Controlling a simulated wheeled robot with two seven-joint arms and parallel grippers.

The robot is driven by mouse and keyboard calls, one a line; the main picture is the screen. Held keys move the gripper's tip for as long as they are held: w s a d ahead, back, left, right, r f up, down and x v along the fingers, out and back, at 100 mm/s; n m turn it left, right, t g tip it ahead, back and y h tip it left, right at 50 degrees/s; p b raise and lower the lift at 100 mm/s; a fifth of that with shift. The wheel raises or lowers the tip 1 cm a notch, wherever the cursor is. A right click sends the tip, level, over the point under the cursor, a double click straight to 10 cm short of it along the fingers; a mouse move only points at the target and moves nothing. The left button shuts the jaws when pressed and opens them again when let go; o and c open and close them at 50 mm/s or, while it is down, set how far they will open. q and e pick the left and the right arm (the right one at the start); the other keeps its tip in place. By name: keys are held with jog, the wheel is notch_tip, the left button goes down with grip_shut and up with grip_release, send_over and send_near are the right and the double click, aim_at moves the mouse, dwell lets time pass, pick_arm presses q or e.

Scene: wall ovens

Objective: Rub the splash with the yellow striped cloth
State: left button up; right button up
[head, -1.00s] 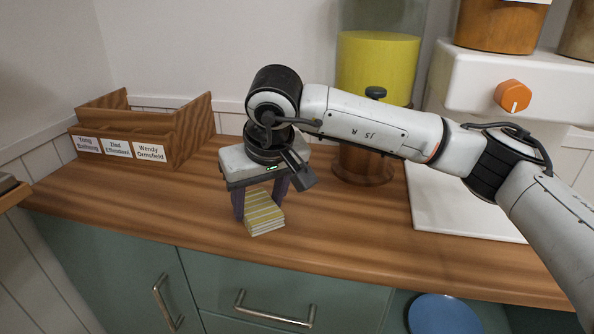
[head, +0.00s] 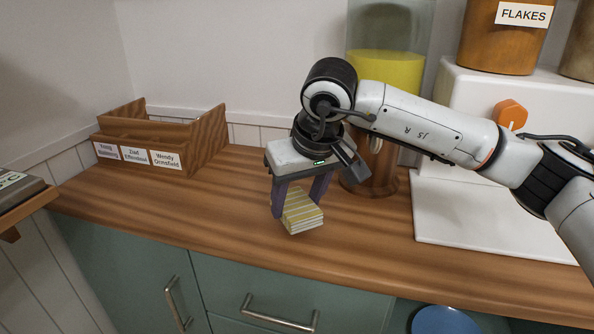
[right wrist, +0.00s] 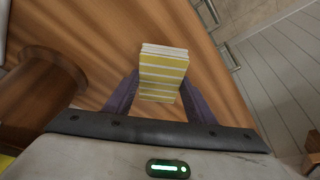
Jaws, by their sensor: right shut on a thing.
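The yellow striped cloth (head: 302,220) is a folded pad with yellow and white stripes and pale layered edges. My right gripper (head: 299,206) points down and is shut on it, with a purple finger on each side. In the right wrist view the cloth (right wrist: 163,72) sits between the fingers and sticks out past them. It is at or just above the wooden counter (head: 225,228); I cannot tell whether it touches. I see no splash on the visible wood; part of the counter is hidden behind my gripper and the cloth. My left gripper is not in view.
A wooden box with name labels (head: 168,160) stands at the back left. A dispenser with yellow contents (head: 385,70) stands behind my right arm. A white appliance with an orange knob (head: 510,114) is at the right. The counter left of the cloth is clear.

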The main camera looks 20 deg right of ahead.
notch_tip(320, 180, up, 3)
jog(key=shift+f+p, duration=0.1)
jog(key=shift+p, duration=0.7)
jog(key=shift+r+p, duration=0.5)
jog(key=shift+r, duration=0.35)
